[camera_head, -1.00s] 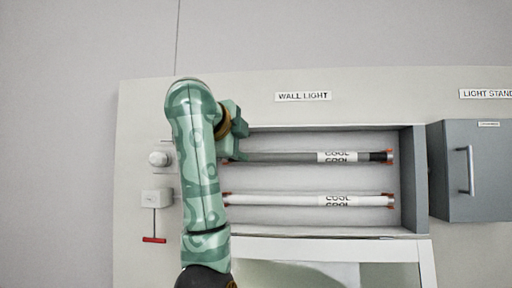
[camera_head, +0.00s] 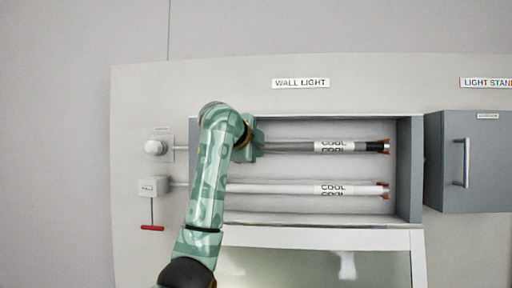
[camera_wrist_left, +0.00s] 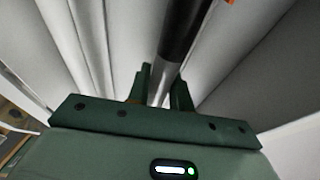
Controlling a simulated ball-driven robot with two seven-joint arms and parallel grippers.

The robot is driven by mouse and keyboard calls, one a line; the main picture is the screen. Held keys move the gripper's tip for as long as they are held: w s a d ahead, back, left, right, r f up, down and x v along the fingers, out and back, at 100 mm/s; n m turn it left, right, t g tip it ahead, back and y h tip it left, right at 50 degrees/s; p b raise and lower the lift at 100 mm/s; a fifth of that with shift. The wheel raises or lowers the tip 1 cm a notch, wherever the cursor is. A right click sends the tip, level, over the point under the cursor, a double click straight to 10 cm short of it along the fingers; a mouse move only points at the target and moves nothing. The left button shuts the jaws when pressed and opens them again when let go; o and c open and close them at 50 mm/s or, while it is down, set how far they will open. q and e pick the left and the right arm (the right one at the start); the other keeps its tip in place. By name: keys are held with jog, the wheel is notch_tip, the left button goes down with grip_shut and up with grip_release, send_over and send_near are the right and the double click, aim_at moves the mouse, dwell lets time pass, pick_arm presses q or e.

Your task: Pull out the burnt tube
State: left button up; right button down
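The burnt tube (camera_head: 290,146) is the upper tube in the wall light, grey with a dark right end and a white "COOL" label. It lies level in its holders. My left gripper (camera_head: 257,145) is at the left part of this tube. In the left wrist view the tube (camera_wrist_left: 180,38) runs between the two fingers of my left gripper (camera_wrist_left: 164,82), which stand apart; I see no clear grip on it. The tube's left end is hidden behind my gripper and arm. My right gripper is not in view.
A white tube (camera_head: 285,188) sits below in the same recessed box (camera_head: 404,170). Left of it are a round knob (camera_head: 155,147) and a pull switch (camera_head: 153,187) with a red handle (camera_head: 152,228). A grey cabinet (camera_head: 477,185) stands out at right.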

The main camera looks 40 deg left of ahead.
pick_arm(q)
grip_shut()
jog(key=shift+d+f, duration=0.1)
jog(key=shift+f, duration=0.05)
jog(key=shift+s+d+b, duration=0.45)
jog(key=shift+s+b, duration=0.1)
jog(key=shift+s, duration=0.25)
jog(key=shift+s+d+b, duration=0.4)
jog(key=shift+s+b, duration=0.1)
jog(key=shift+s, duration=0.25)
